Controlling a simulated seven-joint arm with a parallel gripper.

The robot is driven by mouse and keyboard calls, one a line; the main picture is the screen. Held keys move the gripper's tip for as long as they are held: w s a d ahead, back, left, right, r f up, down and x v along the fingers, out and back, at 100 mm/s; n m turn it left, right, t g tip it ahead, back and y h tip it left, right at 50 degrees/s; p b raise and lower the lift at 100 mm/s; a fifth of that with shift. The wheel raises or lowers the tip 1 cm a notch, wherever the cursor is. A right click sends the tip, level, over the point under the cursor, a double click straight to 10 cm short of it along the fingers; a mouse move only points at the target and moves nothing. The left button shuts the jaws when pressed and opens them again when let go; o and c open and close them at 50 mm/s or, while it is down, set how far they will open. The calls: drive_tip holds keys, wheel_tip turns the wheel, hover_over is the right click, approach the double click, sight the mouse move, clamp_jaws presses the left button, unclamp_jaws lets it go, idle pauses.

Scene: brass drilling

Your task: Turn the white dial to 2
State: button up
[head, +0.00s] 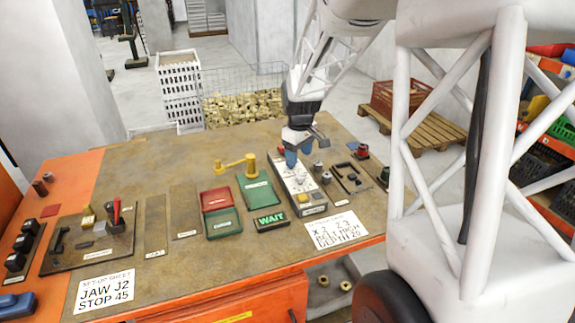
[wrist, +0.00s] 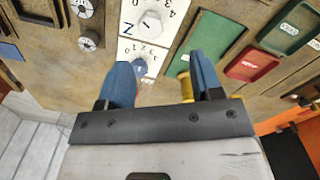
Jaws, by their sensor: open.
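The white control panel (head: 307,207) lies on the bench under my gripper (head: 292,156). In the wrist view the panel (wrist: 128,14) carries a pale white-grey dial (wrist: 150,22) with a dark pointer mark, beside a large Z and the digits 3 and 4. A smaller blue-looking dial (wrist: 140,66), ringed by small digits, sits nearer my gripper (wrist: 160,62). My gripper is open, with its blue fingers apart and nothing between them. The smaller dial shows beside the left finger; contact cannot be told. Exact pointer readings are too small to tell.
A yellow handled part (head: 236,163), a green tray (head: 223,223), a red tray (head: 216,198) and a green WAIT sign (head: 271,220) lie left of the panel. A set-up sheet (head: 335,230) lies in front.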

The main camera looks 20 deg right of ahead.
sight(299, 175)
drive_tip(key=shift+w+d+f, duration=0.45)
drive_tip(key=shift+w+f, duration=0.2)
drive_tip(key=shift+w, duration=0.1)
drive_tip(key=shift+f, duration=0.1)
drive_tip(key=shift+f, duration=3.8)
drive_tip(key=shift+c, duration=0.4)
drive_tip(key=c, duration=0.9)
drive_tip(key=shift+o, duration=0.2)
